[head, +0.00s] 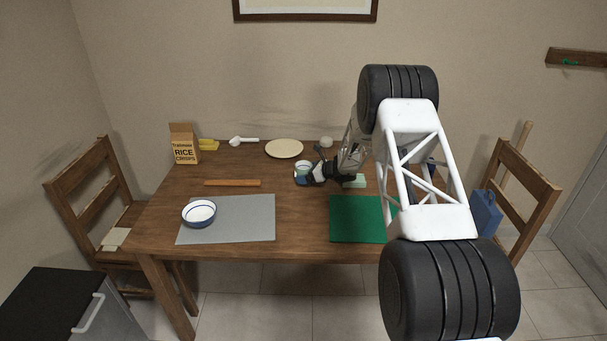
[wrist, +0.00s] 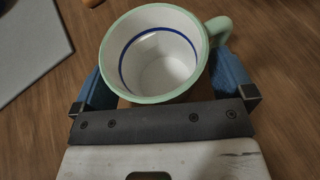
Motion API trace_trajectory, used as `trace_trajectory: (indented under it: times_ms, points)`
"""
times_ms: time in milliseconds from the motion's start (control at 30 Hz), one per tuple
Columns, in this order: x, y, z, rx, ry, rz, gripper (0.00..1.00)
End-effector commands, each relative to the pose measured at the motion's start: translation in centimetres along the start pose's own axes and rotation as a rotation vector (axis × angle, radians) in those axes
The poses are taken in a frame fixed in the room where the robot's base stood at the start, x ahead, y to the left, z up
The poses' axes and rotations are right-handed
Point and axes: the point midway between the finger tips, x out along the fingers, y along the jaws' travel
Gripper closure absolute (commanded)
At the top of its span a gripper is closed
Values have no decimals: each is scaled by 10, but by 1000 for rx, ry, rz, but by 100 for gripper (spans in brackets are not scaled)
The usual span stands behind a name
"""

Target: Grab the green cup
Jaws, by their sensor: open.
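The green cup (wrist: 154,56) is upright on the wooden table, with a pale green rim and handle, a white inside and a blue ring. In the wrist view its handle points to the upper right. In the head view the cup (head: 303,167) is small and partly hidden by my gripper (head: 307,178). In the wrist view my gripper (wrist: 164,85) is open, with one blue finger on each side of the cup. The right finger lies close below the handle. I cannot tell whether the fingers touch the cup.
The table (head: 300,200) also holds a grey mat (head: 245,222) with a bowl (head: 199,213), a green mat (head: 355,220), a rolling pin (head: 232,183), a plate (head: 284,148) and a cereal box (head: 184,146). A pale green block (head: 354,181) lies right of my gripper.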

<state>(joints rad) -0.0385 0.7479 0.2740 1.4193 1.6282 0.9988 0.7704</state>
Motion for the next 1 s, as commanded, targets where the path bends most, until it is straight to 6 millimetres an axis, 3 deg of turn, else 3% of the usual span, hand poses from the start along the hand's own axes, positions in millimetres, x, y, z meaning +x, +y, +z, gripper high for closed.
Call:
trace_trajectory:
  times_ms: [100, 467, 1000]
  points:
    - [0, 0, 0, 0, 0, 0, 2]
    - [0, 0, 0, 0, 0, 0, 57]
    - [-4, 0, 10, -2, -1, -1, 58]
